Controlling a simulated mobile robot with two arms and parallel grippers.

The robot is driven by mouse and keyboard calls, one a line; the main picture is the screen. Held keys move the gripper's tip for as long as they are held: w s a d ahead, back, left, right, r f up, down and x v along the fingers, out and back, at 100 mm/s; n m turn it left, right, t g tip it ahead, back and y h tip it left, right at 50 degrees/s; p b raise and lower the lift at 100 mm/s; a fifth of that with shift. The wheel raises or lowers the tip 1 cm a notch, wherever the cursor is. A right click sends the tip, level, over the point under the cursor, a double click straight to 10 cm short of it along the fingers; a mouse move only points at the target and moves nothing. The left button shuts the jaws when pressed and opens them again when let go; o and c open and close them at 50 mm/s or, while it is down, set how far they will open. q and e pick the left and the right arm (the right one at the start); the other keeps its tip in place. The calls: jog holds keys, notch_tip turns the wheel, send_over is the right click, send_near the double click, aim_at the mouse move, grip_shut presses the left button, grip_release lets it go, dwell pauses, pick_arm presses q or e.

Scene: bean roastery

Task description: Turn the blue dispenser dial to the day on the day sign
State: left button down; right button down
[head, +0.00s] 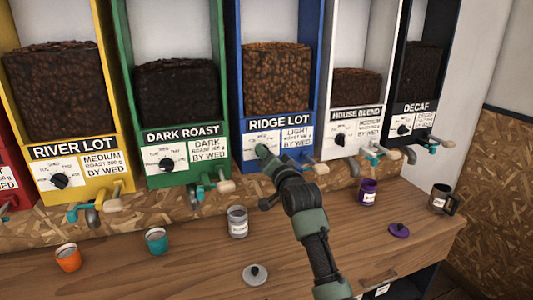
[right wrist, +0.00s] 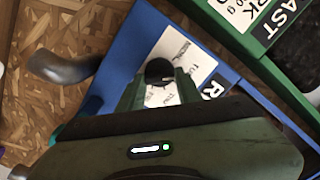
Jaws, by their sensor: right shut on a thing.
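The blue dispenser (head: 236,80) is labelled RIDGE LOT and holds brown beans. Its card reads LIGHT ROAST, BY WED. My right gripper (head: 262,151) reaches up to the dial on its front and hides that dial in the head view. In the right wrist view the round black dial (right wrist: 158,70) sits between the fingertips, in front of a white scale plate (right wrist: 181,48). The gripper is shut on it. Which day the dial points to cannot be read. I cannot make out a separate day sign. My left gripper is not in view.
Yellow (head: 88,193), green (head: 126,100), white (head: 322,95) and black (head: 433,72) dispensers stand alongside, each with a dial and spout. Cups and two loose lids, grey (head: 256,274) and purple (head: 399,230), stand on the wooden counter (head: 185,270) below my arm.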

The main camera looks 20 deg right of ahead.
jog(key=shift+m, duration=0.4)
jog(key=c, duration=1)
grip_release()
jog(key=shift+o, duration=0.2)
jog(key=s+b, duration=0.1)
jog(key=s, duration=0.6)
jog(key=shift+s+d+b, duration=0.15)
jog(key=shift+s+b, duration=0.2)
jog(key=shift+s, duration=0.05)
